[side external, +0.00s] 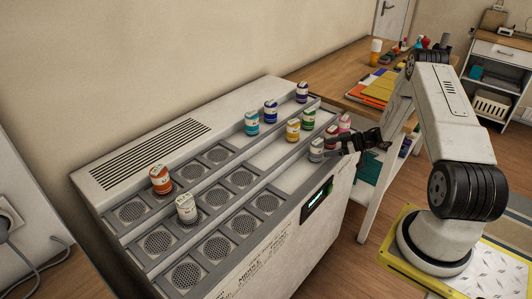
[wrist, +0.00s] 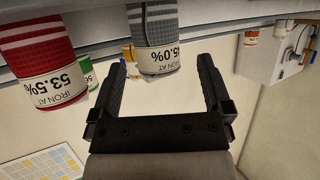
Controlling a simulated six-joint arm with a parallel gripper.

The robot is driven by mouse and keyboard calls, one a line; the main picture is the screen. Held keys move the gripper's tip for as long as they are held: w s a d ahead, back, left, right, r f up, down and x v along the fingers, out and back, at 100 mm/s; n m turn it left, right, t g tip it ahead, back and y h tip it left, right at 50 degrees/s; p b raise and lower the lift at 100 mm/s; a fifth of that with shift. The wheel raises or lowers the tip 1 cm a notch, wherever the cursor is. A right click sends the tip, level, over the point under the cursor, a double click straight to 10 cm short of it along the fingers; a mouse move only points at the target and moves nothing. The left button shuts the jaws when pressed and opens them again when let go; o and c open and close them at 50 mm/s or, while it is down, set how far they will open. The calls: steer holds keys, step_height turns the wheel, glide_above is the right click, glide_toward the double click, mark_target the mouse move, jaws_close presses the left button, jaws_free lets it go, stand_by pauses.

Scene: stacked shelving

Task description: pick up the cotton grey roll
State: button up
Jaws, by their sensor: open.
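The grey roll (side external: 316,150) stands upright on the front ledge of the stepped shelf unit in the side view. In the wrist view the grey roll (wrist: 153,64) has a checked grey body and a white label band reading "IRON AT" and a figure ending in 5.0%. My gripper (side external: 330,146) is at the roll's right side in the side view. In the wrist view my gripper (wrist: 160,62) is open, with the roll between and just ahead of the two fingertips. Neither finger is clearly touching it.
A white roll (side external: 186,208) and an orange roll (side external: 160,179) stand far left. The ledge left of the grey roll is clear.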

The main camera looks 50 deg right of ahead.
mark_target(316, 149)
steer(key=shift+x, duration=2.65)
steer(key=shift+d+r, duration=0.15)
steer(key=shift+d, duration=0.05)
steer(key=c, duration=1.3)
